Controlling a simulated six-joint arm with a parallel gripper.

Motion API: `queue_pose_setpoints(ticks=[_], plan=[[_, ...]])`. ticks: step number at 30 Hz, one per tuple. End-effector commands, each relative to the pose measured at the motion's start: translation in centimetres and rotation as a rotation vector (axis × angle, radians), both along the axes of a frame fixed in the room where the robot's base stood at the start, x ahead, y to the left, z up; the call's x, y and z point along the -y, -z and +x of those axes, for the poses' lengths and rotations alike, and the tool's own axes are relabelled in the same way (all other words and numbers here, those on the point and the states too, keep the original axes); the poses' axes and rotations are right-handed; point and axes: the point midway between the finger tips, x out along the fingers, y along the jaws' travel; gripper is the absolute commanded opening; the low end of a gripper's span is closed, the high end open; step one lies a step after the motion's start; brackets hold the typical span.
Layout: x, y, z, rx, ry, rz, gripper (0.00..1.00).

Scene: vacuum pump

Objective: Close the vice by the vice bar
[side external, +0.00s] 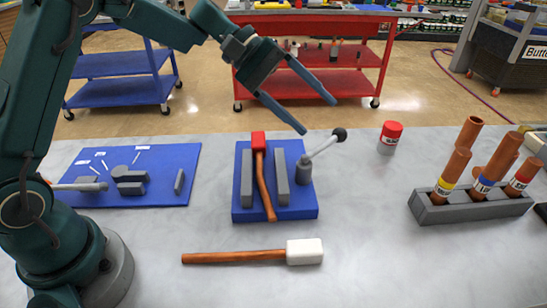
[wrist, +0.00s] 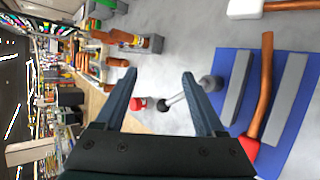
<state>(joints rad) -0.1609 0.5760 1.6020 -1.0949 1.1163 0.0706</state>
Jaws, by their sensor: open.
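The vice has a blue base (side external: 309,211) with two upright grey jaws (side external: 282,178). A red-headed hammer (side external: 263,180) lies between the jaws, with gaps visible in the wrist view (wrist: 267,75). The vice bar (side external: 322,147) is a thin rod ending in a black knob (side external: 339,135), rising to the right from a grey post (side external: 304,168). In the wrist view the bar (wrist: 178,99) shows between my fingers. My gripper (side external: 319,117) is open and empty, above the knob, with its fingers pointing down and right. I cannot tell the exact distance to the bar.
A white-headed mallet (side external: 304,251) lies in front of the vice. A red-capped can (side external: 390,135) stands right of the bar. A grey rack (side external: 470,207) with copper tubes is at right. A blue board (side external: 148,160) with grey parts lies at left. Table between vice and rack is clear.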

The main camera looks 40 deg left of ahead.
Motion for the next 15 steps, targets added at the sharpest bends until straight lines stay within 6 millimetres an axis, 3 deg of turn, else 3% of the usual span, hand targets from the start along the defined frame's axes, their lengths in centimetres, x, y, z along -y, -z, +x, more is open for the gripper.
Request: queue_pose_setpoints(ticks=[3, 9, 15], plan=[[-0.7, 1.9, 3.3, -0.045, -0.08, -0.135, 0.71], [-2.5, 5.1, 7.8, -0.086, -0.221, -0.344, 0.71], [-3.8, 8.0, 9.7, -0.082, -0.284, -0.461, 0.71]])
